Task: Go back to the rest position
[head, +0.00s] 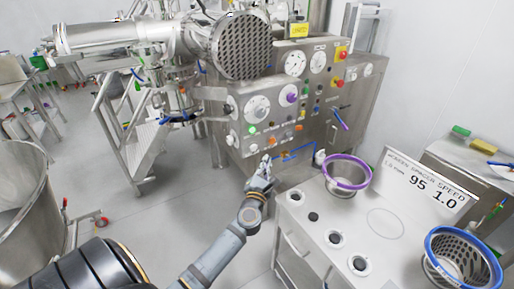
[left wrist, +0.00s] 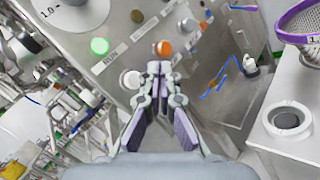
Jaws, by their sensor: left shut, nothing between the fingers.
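My left gripper (head: 265,163) reaches out from the lower left, in front of the steel control panel (head: 232,118). In the left wrist view its fingers (left wrist: 160,70) are together with nothing between them. The fingertips appear just below an orange button (left wrist: 163,48) and to the right of a white button (left wrist: 131,79). Whether they touch the panel I cannot tell. A green button (left wrist: 99,46) glows at the upper left of that view. My right gripper is not in view.
A white-topped bench (head: 385,262) stands close on the right, with a purple-rimmed basket (head: 347,172), a blue-rimmed basket (head: 462,262) and a sign (head: 424,186). A large steel vessel (head: 25,215) stands at the left. The grey floor (head: 150,215) between is clear.

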